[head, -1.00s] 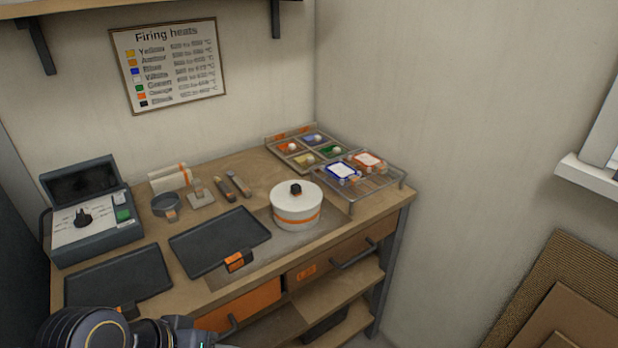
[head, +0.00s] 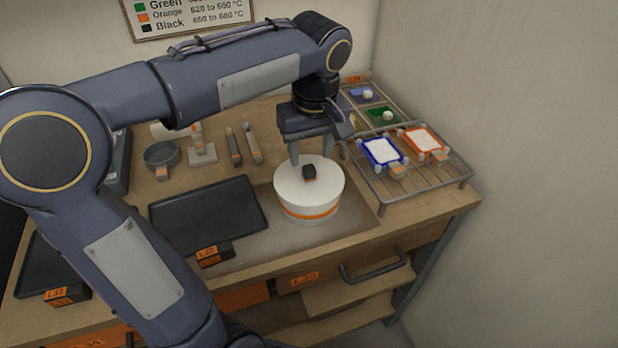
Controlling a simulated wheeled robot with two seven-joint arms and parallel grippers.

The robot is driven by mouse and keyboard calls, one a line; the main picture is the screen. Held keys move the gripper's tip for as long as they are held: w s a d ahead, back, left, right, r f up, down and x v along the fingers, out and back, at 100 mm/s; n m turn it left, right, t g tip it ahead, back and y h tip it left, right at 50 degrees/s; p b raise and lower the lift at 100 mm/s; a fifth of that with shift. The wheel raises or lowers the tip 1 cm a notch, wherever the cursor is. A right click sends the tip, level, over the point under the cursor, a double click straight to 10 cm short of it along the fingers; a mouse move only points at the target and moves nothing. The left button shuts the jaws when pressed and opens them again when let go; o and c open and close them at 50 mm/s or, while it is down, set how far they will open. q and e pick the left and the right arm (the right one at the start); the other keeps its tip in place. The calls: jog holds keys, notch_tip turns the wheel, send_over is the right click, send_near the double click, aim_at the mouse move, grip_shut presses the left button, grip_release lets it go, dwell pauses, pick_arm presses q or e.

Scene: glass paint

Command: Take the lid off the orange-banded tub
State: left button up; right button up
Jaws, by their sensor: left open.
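The orange-banded tub (head: 309,213) is white and round and stands on a grey mat on the bench. My left gripper (head: 311,159) reaches down from above, just behind the knob. Its fingers are apart, one on each side of the knob's line, and it holds nothing. I cannot tell whether the fingertips touch the lid. My right gripper is not in view.
A wire rack (head: 432,187) with two small framed panes stands right of the tub. A dark tray (head: 208,218) lies to the left. A sorting tray (head: 362,97) with coloured compartments is behind. A drawer handle (head: 375,268) sticks out below the bench front.

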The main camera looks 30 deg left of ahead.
aim_at(309, 167)
pick_arm(q)
jog(key=f, duration=0.4)
jog(key=shift+w+a+f, duration=0.1)
jog(key=shift+w+a, duration=0.05)
jog(key=shift+a, duration=0.1)
grip_shut()
